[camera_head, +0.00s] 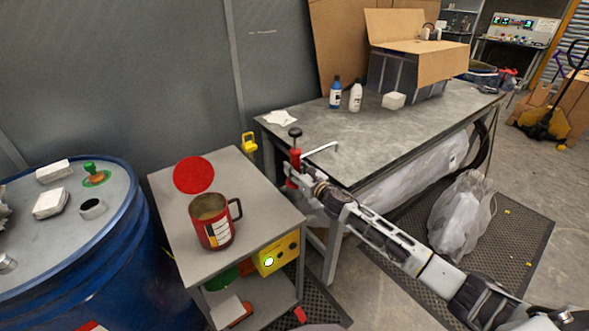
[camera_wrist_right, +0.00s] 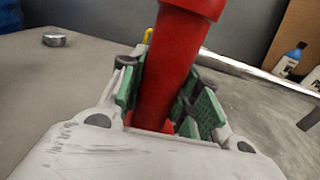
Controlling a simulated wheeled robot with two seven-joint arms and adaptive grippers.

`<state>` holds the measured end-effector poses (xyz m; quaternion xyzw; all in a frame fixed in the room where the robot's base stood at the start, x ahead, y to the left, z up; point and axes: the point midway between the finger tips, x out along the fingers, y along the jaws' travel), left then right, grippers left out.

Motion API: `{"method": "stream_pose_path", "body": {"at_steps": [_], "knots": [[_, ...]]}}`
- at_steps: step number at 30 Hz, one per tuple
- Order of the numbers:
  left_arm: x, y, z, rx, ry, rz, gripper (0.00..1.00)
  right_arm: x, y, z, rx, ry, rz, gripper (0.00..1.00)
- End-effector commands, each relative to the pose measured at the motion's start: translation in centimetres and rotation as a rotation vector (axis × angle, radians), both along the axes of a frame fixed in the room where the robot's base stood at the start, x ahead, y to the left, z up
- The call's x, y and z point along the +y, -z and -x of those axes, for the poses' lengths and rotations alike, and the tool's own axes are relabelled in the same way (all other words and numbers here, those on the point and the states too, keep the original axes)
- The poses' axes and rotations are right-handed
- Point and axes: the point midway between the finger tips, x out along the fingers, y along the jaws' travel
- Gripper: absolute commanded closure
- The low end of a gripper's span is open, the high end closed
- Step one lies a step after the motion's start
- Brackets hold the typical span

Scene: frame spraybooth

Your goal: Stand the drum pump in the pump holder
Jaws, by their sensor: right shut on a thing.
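The drum pump (camera_head: 295,160) is red and upright, with a black knob on top and a pale bent spout pointing right. My right gripper (camera_head: 292,182) is shut on its red body, between the cart and the workbench. In the right wrist view the red pump body (camera_wrist_right: 172,70) stands between the green-padded fingers (camera_wrist_right: 160,110), slightly tilted in the picture; its lower end is hidden. A yellow bracket (camera_head: 249,143) stands at the cart's far right corner; I cannot tell if it is the pump holder. My left gripper is out of view.
The grey cart (camera_head: 261,207) holds a red mug (camera_head: 213,228) and a red disc (camera_head: 193,174). A blue drum (camera_head: 120,260) stands left. The workbench (camera_head: 345,137) carries bottles and a box (camera_head: 405,75); its front part is largely clear.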

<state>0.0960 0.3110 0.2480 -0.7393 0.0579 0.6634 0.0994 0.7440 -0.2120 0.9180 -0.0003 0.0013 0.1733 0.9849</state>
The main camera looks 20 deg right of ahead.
Motion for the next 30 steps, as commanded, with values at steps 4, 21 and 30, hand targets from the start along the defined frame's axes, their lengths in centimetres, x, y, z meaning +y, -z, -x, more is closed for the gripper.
{"method": "stream_pose_path", "body": {"at_steps": [4, 21, 30], "knots": [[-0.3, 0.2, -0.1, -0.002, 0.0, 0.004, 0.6, 0.0, -0.4, -0.1, -0.009, -0.001, -0.001, 1.0], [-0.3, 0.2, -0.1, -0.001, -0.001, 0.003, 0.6, 0.0, 0.8, 0.1, 0.009, 0.001, 0.001, 0.43], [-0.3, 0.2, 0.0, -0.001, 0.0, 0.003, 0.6, -0.2, 0.5, 0.4, 0.005, 0.001, 0.001, 0.43]]}}
